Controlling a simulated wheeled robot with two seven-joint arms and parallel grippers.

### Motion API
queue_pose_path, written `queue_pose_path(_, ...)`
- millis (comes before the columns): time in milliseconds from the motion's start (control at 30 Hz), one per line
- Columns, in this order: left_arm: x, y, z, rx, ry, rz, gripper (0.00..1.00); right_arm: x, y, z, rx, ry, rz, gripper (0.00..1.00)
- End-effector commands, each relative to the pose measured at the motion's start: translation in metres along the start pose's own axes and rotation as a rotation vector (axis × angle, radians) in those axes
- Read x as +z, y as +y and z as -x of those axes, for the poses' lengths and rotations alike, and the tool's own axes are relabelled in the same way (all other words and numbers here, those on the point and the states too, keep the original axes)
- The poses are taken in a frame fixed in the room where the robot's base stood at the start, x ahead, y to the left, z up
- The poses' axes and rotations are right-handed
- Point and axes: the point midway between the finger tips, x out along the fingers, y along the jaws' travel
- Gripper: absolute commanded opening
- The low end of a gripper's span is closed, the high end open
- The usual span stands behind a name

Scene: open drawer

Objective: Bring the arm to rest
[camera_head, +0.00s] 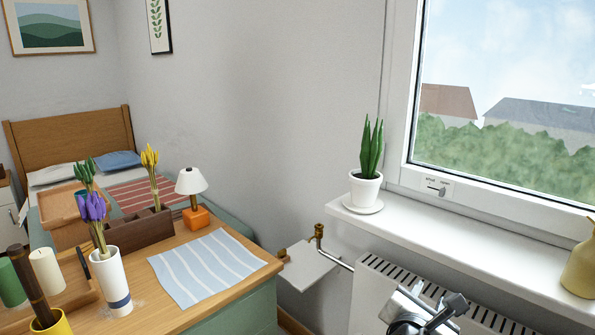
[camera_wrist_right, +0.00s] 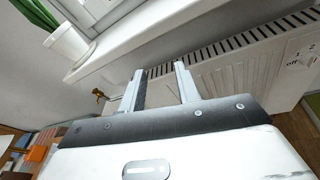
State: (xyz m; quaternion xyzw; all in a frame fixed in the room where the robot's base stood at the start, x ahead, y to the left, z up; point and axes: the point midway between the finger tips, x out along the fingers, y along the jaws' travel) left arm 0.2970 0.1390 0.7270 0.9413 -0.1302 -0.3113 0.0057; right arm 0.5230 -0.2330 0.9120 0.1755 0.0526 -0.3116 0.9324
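My right gripper (camera_head: 430,312) is at the bottom edge of the head view, in front of the white radiator (camera_head: 368,295) and below the window sill (camera_head: 440,240). In the right wrist view its two fingers (camera_wrist_right: 159,80) stand apart with nothing between them, and the radiator's slotted top lies beyond the tips. I cannot tell whether the fingers touch the radiator. My left gripper is not in view.
A potted plant (camera_head: 366,188) and a yellow vase (camera_head: 580,262) stand on the sill. A wooden-topped dresser (camera_head: 245,265) at left holds a striped cloth (camera_head: 207,268), an orange lamp (camera_head: 196,218) and a white vase (camera_head: 112,280). A pipe with a brass valve (camera_head: 319,232) runs beside the radiator.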

Motion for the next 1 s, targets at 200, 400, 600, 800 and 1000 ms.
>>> queue_pose_path(200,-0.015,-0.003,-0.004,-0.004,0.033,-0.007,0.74,-0.085,-0.023,0.027,0.054,0.301,-0.406,0.33)
queue_pose_path(400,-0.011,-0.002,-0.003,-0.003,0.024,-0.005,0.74,-0.172,-0.061,0.096,-0.097,0.709,-1.133,0.33)
queue_pose_path(600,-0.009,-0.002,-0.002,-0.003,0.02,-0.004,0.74,-0.201,-0.097,0.164,-0.461,0.947,-1.918,0.33)
queue_pose_path(800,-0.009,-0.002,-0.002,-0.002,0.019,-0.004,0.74,-0.199,-0.114,0.188,-0.672,0.979,-2.287,0.33)
queue_pose_path(1000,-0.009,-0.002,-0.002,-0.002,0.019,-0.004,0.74,-0.198,-0.114,0.19,-0.694,0.981,-2.327,0.33)
